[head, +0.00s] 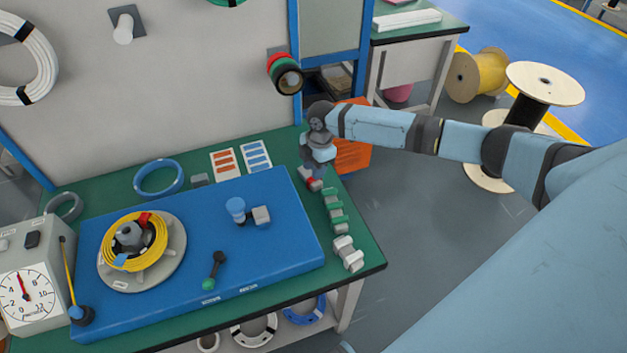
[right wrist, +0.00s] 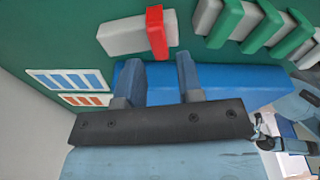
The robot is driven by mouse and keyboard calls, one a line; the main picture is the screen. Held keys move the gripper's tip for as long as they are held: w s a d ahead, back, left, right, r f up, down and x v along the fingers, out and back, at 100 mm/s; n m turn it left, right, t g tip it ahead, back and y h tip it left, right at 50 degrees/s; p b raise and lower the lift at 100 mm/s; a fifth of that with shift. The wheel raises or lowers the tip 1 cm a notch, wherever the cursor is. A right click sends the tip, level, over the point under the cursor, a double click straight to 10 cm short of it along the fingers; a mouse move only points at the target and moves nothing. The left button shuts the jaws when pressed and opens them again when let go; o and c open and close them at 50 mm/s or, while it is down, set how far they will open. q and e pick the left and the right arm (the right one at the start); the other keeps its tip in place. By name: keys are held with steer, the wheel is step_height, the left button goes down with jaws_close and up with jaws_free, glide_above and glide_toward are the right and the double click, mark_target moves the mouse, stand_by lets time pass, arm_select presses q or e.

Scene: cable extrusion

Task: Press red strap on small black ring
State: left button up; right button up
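A red strap (right wrist: 157,32) sits across a grey block in the right wrist view. It also shows at the right rear of the green table in the head view (head: 310,184). My right gripper (right wrist: 157,62) is open, and its fingertips stand just short of the grey block, with the strap between their lines. The gripper (head: 312,173) points down over that block in the head view. Another red strap (head: 144,218) is on the yellow cable coil (head: 156,244). I cannot clearly make out a small black ring; a small dark grey ring (head: 65,207) lies at the table's left rear. My left gripper is out of view.
Several grey blocks with green straps (head: 335,215) line the right table edge. A blue platform (head: 285,265) fills the middle, carrying the coil's disc, a blue-capped post (head: 236,208) and a lever (head: 215,265). A dial box (head: 25,290) stands left. A wall panel rises behind.

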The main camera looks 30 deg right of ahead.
steer(key=shift+f+b, duration=0.5)
steer(key=shift+f, duration=1)
steer(key=shift+r+p, duration=0.2)
steer(key=shift+p, duration=0.3)
steer(key=c, duration=0.5)
steer(key=shift+c, duration=0.3)
step_height(320, 180, up, 2)
steer(key=shift+r+p, duration=0.25)
steer(key=shift+p, duration=0.9)
step_height(320, 180, up, 3)
steer(key=shift+f+p, duration=0.2)
steer(key=shift+p, duration=1.05)
step_height(320, 180, up, 3)
steer(key=p, duration=0.2)
steer(key=shift+p, duration=0.35)
